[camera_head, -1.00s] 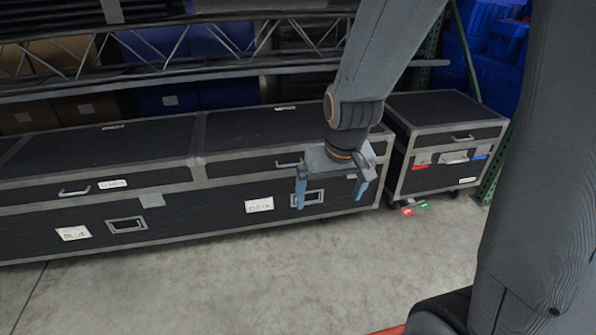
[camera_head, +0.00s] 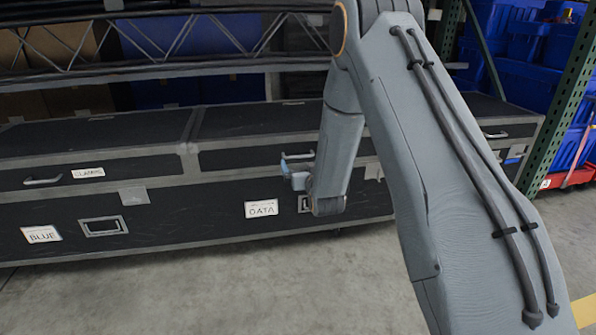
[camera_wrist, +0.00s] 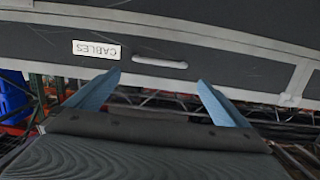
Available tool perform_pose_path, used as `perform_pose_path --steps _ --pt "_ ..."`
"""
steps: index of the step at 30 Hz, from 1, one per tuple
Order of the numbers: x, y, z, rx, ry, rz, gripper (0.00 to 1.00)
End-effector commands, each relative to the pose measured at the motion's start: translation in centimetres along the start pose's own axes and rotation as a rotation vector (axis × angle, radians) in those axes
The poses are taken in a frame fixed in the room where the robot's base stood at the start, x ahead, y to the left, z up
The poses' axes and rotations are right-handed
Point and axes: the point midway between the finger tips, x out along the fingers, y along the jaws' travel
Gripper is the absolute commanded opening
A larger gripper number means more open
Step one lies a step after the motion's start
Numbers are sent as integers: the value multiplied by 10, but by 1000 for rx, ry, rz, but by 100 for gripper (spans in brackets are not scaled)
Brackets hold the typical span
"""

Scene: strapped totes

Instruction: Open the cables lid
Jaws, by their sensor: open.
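The cables lid (camera_head: 250,158) is the black, grey-edged lid of the right-hand section of the long case, and it is down. Its handle (camera_head: 297,156) is a pale bar on the front face. In the wrist view the white CABLES label (camera_wrist: 97,50) appears upside down beside the handle (camera_wrist: 160,63). In the head view my arm hides that label. My gripper (camera_head: 288,168) is at the lid's front by the handle. In the wrist view its two blue fingers (camera_wrist: 158,80) are apart and empty, with the handle just beyond and between the tips; I see no contact.
The lid marked CLAMPS (camera_head: 88,173) is down on the left. BLUE (camera_head: 41,234) and DATA (camera_head: 262,208) labels mark the case's lower front. A metal truss (camera_head: 160,70) sits above the case on shelving. The concrete floor (camera_head: 200,290) in front is clear.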

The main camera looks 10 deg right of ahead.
Motion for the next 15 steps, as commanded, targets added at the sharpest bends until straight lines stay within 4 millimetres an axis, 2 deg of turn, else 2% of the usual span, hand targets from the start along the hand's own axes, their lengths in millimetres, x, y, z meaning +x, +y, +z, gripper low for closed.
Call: perform_pose_path --steps 1,4,10,15 --pt "9 0 14 0 34 0 100" --pt "15 0 19 0 87 0 100" --pt "26 0 19 -1 125 0 100" --pt "50 0 16 0 126 -1 100"
